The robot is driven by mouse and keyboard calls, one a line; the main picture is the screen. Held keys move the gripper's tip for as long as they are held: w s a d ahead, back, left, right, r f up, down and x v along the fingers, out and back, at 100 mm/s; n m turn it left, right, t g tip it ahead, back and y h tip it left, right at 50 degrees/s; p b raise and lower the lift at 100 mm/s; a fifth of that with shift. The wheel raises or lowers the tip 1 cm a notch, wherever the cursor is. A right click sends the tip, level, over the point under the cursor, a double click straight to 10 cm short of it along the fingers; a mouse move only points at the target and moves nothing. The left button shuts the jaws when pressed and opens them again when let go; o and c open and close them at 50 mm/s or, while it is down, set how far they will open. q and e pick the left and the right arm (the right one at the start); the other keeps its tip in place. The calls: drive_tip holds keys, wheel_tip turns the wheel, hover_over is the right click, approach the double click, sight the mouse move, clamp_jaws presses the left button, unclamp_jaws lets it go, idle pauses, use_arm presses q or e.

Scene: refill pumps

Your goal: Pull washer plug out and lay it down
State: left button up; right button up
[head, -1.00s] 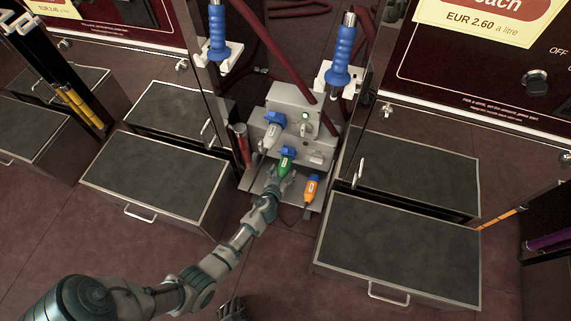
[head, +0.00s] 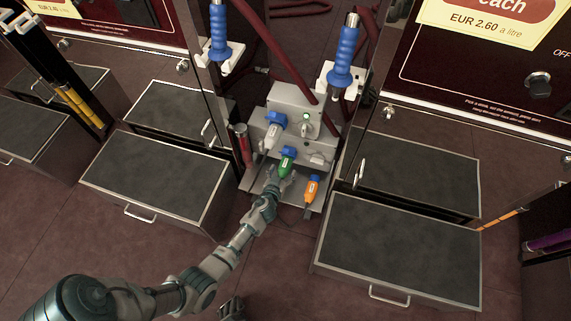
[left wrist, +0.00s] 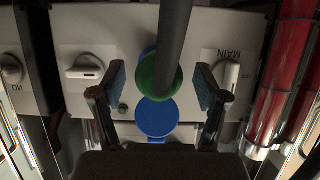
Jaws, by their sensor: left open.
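A green plug (head: 286,166) sits in a blue-lidded socket low on the grey power box (head: 292,97). I cannot read which plug is the washer's. In the left wrist view the green plug (left wrist: 160,76) shows end-on, with a dark cable crossing in front. My left gripper (head: 277,181) is open just in front of and below the green plug. Its two fingers (left wrist: 160,88) stand on either side of the plug in the picture, with gaps on both sides. A grey-white plug (head: 270,136) is in the blue-lidded socket above. An orange plug (head: 311,190) is at the lower right.
A metal ledge (head: 245,180) lies under the box. Red hoses and two blue-handled nozzles (head: 344,55) hang above. A red cylinder (head: 242,146) stands left of the box. Grey-topped cabinets (head: 396,245) flank the bay. Rotary switches (left wrist: 84,72) flank the plug in the wrist view.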

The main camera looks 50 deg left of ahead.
use_arm(q)
clamp_jaws()
drive_tip(key=shift+s+d, duration=0.1)
drive_tip(key=shift+s, duration=0.05)
drive_tip(key=shift+s+d, duration=0.5)
drive_tip(key=shift+s, duration=0.3)
drive_tip(key=shift+s+d, duration=0.45)
drive_tip(key=shift+s, duration=0.35)
drive_tip(key=shift+s+d, duration=0.5)
drive_tip(key=shift+s, duration=0.3)
drive_tip(key=shift+s, duration=0.15)
